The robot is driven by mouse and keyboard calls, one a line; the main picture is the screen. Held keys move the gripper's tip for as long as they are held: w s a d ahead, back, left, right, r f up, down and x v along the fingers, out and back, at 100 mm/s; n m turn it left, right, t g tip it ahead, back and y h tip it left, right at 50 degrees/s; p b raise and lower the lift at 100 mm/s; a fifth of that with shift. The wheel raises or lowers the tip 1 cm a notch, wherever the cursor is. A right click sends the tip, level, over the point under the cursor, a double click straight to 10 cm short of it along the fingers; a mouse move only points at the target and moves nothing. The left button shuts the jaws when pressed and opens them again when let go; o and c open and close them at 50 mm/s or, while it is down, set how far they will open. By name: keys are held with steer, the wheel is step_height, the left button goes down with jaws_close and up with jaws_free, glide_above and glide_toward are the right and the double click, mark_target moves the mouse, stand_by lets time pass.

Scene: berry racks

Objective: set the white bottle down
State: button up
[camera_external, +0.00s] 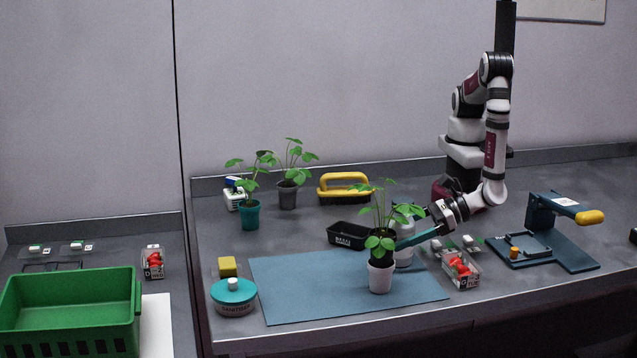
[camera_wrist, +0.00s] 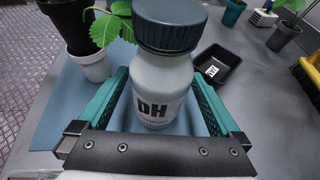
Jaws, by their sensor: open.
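The white bottle (camera_wrist: 160,85) with a dark cap and a "pH" label stands upright between the two teal fingers of my gripper (camera_wrist: 160,100) in the wrist view. The fingers are open, with a gap to the bottle at least on the right side. In the external view the bottle (camera_external: 403,257) stands on the blue mat (camera_external: 300,285), partly hidden behind a potted plant. My gripper (camera_external: 415,240) reaches it from the right, and its fingertips are partly hidden by the plant.
The plant in a white pot (camera_external: 380,278) stands close beside the bottle. A small black tray (camera_external: 347,235) lies behind the mat. A strawberry punnet (camera_external: 461,270) is to the right, near my gripper. A teal-lidded tub (camera_external: 233,297) sits at the mat's left edge. The mat's left half is clear.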

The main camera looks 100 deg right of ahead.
steer(key=v, duration=0.9)
steer(key=shift+w, duration=0.1)
